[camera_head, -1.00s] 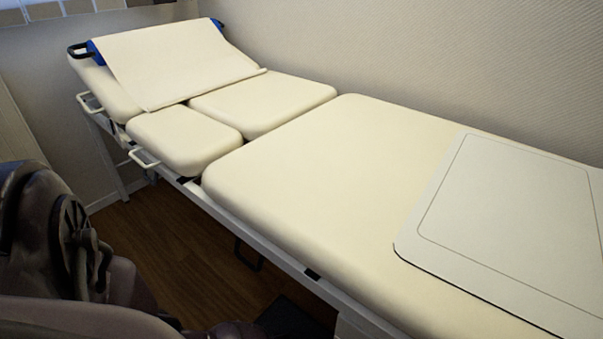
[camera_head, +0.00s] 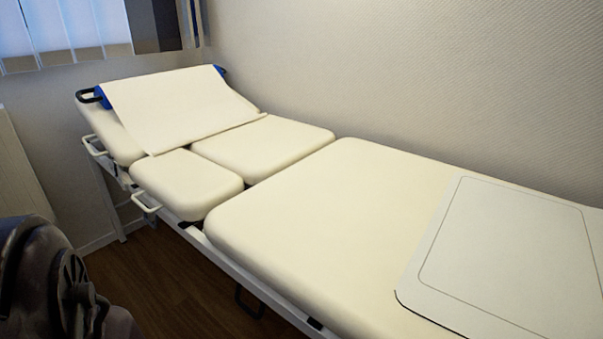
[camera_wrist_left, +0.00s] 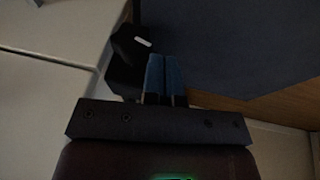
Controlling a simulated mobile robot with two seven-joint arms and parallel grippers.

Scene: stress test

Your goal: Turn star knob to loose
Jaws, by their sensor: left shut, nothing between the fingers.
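In the left wrist view, a black lobed knob (camera_wrist_left: 124,48), which looks like the star knob, shows at the top centre with a short white mark on it. My left gripper (camera_wrist_left: 163,60) is shut and empty, its blue fingers side by side. The fingers are right beside the knob, on its right side in the picture. I cannot tell whether they touch it. The knob's lower part is partly hidden by the gripper body. The knob and both grippers are out of sight in the head view.
A cream padded couch (camera_head: 300,235) runs along the wall, with a grey-white mat (camera_head: 510,255) at its right end. Metal side handles (camera_head: 146,203) stick out from its frame. A dark panel (camera_wrist_left: 225,45) lies right of my fingers. Wooden floor (camera_head: 165,275) is open at lower left.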

